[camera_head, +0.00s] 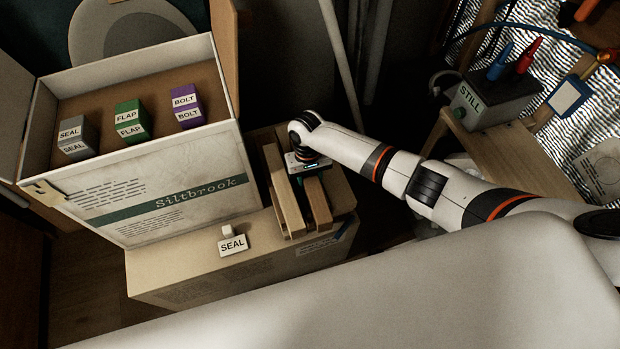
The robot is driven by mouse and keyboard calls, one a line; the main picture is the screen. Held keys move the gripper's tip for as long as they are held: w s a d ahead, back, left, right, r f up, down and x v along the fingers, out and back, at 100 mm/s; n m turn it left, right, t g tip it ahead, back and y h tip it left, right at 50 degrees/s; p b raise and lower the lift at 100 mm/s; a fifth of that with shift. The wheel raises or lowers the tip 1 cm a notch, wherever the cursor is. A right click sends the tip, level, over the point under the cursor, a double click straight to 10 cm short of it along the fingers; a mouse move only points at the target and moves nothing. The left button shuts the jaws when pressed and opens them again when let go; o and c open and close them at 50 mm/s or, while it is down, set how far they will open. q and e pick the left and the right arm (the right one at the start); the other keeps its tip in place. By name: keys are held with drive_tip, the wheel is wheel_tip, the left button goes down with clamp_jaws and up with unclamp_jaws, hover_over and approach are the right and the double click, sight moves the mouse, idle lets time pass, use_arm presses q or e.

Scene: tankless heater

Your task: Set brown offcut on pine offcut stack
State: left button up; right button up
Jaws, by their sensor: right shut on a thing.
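My right gripper (308,166) reaches in from the right and points down at the wooden pieces on the cardboard box. It is shut on the brown offcut (318,206), a darker strip running toward the front of the box. The wrist hides the far end of this strip and most of the fingers. Just left of it, the paler pine offcut stack (282,190) lies roughly parallel. The brown offcut appears beside the pine, not on top of it. Whether it touches the box below I cannot tell. My left gripper is not in view.
A low cardboard box (180,272) carries the wood and a small white SEAL sign (233,244). An open Siltbrook carton (165,205) with grey, green and purple labelled blocks stands at left. A STILL-marked box (490,105) sits on a wooden surface at right.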

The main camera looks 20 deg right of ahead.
drive_tip(key=shift+f, duration=0.35)
drive_tip(key=o, duration=1.3)
drive_tip(key=shift+c, duration=0.2)
drive_tip(key=r, duration=0.4)
drive_tip(key=w+r+p, duration=0.1)
drive_tip(key=r, duration=0.7)
drive_tip(key=shift+w, duration=0.4)
